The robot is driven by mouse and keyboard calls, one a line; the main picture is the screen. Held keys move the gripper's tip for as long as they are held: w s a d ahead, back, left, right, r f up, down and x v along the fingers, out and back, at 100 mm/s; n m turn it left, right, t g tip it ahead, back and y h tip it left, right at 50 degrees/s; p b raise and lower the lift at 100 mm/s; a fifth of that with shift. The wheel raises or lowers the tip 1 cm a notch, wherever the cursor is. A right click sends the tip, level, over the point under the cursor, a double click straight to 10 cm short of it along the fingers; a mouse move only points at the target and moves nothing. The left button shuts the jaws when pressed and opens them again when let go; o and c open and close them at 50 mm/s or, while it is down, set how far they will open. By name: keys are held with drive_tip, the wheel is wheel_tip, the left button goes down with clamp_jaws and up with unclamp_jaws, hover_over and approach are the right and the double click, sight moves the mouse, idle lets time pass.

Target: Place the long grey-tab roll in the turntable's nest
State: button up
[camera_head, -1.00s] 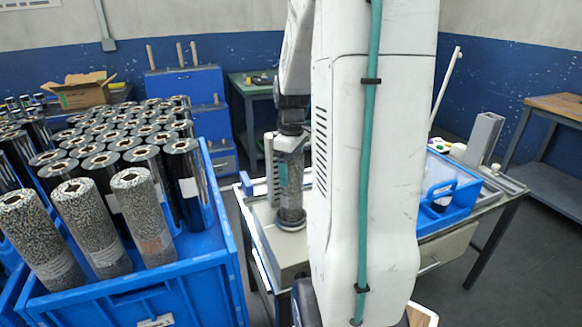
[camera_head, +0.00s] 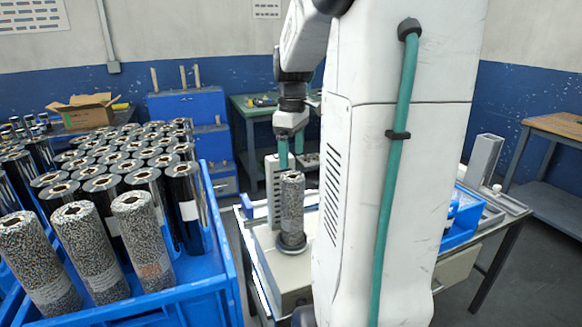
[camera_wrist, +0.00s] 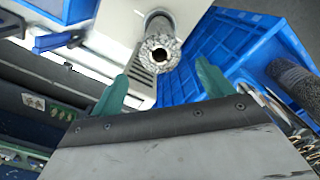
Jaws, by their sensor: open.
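A speckled grey roll (camera_head: 292,205) stands upright on the round turntable (camera_head: 292,244) of the cream machine. In the wrist view the roll's speckled end (camera_wrist: 160,53) with its dark core hole faces the camera, beyond my fingertips. My gripper (camera_head: 291,158) is above and behind the roll's top in the head view. Its green fingers (camera_wrist: 163,84) are apart in the wrist view with nothing between them. A grey tab is not clear on the roll, and the nest under it is hidden.
A blue crate (camera_head: 232,270) at left holds several dark rolls and several speckled rolls (camera_head: 143,238). A slotted grey upright (camera_head: 272,185) stands beside the roll. A blue bin (camera_head: 462,222) and a grey block (camera_head: 484,158) are on the table at right.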

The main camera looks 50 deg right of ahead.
drive_tip(key=s+a+r+m, duration=0.1)
drive_tip(key=a, duration=0.8)
drive_tip(key=s+a+r, duration=0.1)
drive_tip(key=s+a, duration=0.1)
drive_tip(key=a, duration=0.8)
drive_tip(key=s+a+f+m+t, duration=0.1)
drive_tip(key=s+a+f, duration=0.3)
drive_tip(key=s+a, duration=0.5)
drive_tip(key=shift+s+a+m, duration=0.3)
drive_tip(key=shift+s+a, duration=0.05)
drive_tip(key=shift+a, duration=0.85)
